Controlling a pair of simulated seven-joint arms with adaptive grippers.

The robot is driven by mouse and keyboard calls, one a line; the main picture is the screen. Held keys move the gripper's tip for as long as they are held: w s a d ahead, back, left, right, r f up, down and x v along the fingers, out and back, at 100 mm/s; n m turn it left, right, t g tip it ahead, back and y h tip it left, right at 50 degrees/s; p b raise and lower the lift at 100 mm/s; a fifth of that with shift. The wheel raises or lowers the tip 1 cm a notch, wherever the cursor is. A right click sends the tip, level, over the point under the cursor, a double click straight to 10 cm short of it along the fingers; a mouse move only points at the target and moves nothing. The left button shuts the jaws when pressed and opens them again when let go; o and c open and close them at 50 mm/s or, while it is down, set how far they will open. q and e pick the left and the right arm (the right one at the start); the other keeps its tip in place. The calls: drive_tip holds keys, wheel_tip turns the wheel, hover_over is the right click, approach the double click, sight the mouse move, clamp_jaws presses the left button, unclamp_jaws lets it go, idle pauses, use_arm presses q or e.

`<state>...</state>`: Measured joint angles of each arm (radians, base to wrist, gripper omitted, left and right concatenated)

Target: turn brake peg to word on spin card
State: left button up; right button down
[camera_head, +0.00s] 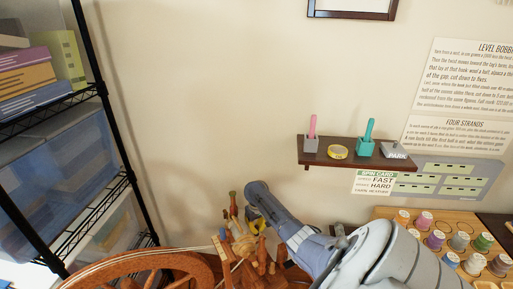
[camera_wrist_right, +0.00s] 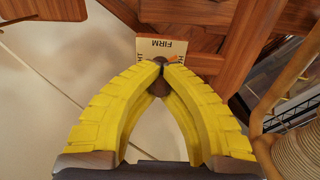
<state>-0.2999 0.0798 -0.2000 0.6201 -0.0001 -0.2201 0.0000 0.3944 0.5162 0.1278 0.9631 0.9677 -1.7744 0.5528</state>
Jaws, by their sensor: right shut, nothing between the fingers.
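The spin card (camera_head: 374,183) hangs below the wall shelf; its large words read FAST and HARD. My right gripper (camera_head: 257,225) is at the wooden spinning wheel (camera_head: 205,266). In the wrist view its yellow fingers (camera_wrist_right: 162,70) are shut at the tips and hold nothing. The brown round end of the brake peg (camera_wrist_right: 158,88) shows between and behind the fingers, close to the tips. A cream label plate (camera_wrist_right: 161,46) behind the tips reads FIRM upside down, with cut-off words at both sides. A small orange mark sits by the right fingertip. My left gripper is out of view.
The shelf (camera_head: 350,158) holds a pink-handled holder, a yellow roll, a teal holder and a PARK block. A tray of thread spools (camera_head: 445,242) stands at lower right. A wire rack with bins (camera_head: 62,140) fills the left. The wall between is clear.

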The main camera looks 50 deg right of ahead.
sight(257, 226)
drive_tip(key=shift+s, duration=0.1)
drive_tip(key=c, duration=1.3)
unclamp_jaws()
drive_tip(key=shift+r, duration=0.15)
wheel_tip(257, 226, up, 12)
drive_tip(key=shift+f, duration=0.1)
